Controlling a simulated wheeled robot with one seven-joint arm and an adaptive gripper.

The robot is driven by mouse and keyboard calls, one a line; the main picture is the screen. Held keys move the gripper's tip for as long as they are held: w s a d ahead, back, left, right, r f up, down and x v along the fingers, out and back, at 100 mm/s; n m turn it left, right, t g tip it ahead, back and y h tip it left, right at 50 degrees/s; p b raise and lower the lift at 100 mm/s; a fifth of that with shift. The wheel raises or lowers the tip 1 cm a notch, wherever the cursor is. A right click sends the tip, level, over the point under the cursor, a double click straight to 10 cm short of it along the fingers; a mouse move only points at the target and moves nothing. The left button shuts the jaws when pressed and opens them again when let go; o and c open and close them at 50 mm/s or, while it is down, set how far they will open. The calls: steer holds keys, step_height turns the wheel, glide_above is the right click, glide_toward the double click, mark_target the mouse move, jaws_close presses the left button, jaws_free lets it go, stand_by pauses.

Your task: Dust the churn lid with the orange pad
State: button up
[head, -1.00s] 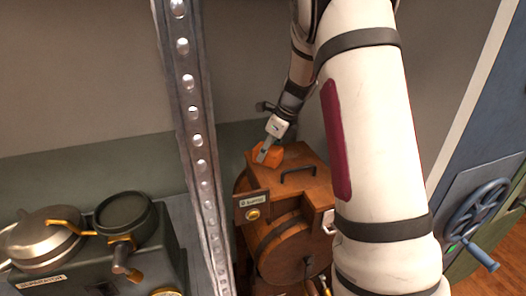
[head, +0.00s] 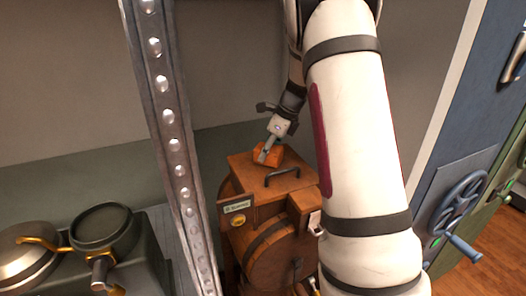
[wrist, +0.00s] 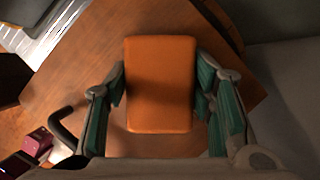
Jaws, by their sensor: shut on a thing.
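The orange pad (head: 267,154) is held in my gripper (head: 262,157), over the back part of the wooden churn lid (head: 245,171). In the wrist view the pad (wrist: 160,85) sits between the two green-lined fingers (wrist: 160,100), which are shut on its sides. The lid (wrist: 90,62) spreads beneath it as a brown wooden board. The pad's underside is hidden, so I cannot tell for certain whether it touches the lid. The lid's dark handle (head: 282,173) stands in front of the pad; it also shows at the lower left of the wrist view (wrist: 63,130).
A perforated metal post (head: 170,140) rises left of the churn (head: 262,245). A dark machine with round pans (head: 100,232) stands further left. A blue cabinet with a handwheel (head: 462,205) is at the right. A grey wall is behind the churn.

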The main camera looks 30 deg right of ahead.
steer(key=shift+s+d+b, duration=0.25)
steer(key=shift+d, duration=0.95)
steer(key=shift+s+d+b, duration=0.2)
steer(key=shift+d, duration=0.95)
steer(key=shift+s+d+b, duration=0.25)
steer(key=shift+d, duration=0.95)
steer(key=shift+w+a+f+p, duration=0.1)
steer(key=shift+w+a+p, duration=0.35)
steer(key=shift+a, duration=1.95)
steer(key=shift+w+a+p, duration=0.4)
steer(key=shift+w+a, duration=0.05)
steer(key=shift+a, duration=2)
steer(key=shift+w+a+f+p, duration=0.1)
steer(key=shift+w+a+p, duration=0.35)
steer(key=shift+a, duration=1.95)
steer(key=shift+r, duration=0.15)
step_height(320, 180, up, 6)
steer(key=p, duration=0.2)
steer(key=shift+d, duration=0.15)
steer(key=shift+w, duration=0.1)
steer(key=shift+r+p, duration=0.4)
steer(key=shift+r, duration=1.15)
